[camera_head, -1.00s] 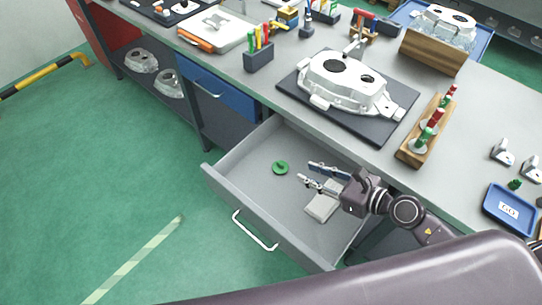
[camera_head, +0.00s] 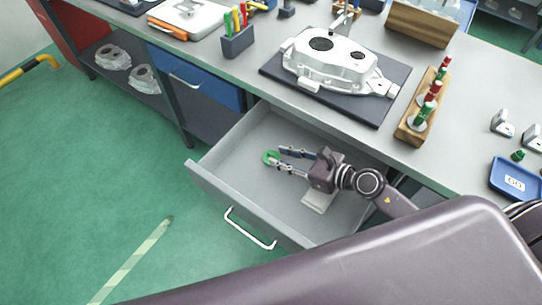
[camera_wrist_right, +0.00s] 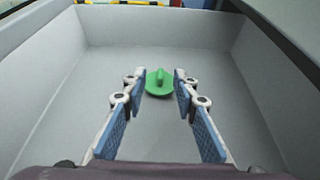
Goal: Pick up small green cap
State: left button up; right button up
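The small green cap (camera_head: 269,157) lies on the floor of the open grey drawer (camera_head: 232,160). In the right wrist view the cap (camera_wrist_right: 159,83) is a round green disc with a raised knob, just ahead of and between the fingertips. My right gripper (camera_head: 279,160) is inside the drawer, its two blue-padded fingers apart, with the tips at the cap. The wrist view also shows the right gripper (camera_wrist_right: 158,88) open, with a gap between each finger and the cap's knob. In the head view a fingertip partly covers the cap. My left gripper is not in view.
A pale flat block (camera_head: 319,199) lies in the drawer under my right gripper. The drawer's walls stand around the arm, and the workbench edge is behind. A white casting (camera_head: 335,62) on a dark mat and a wooden rack (camera_head: 411,126) stand on the bench.

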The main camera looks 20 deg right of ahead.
aim_at(271, 153)
jog(key=shift+x, duration=1.55)
jog(key=shift+c, duration=0.3)
grip_shut()
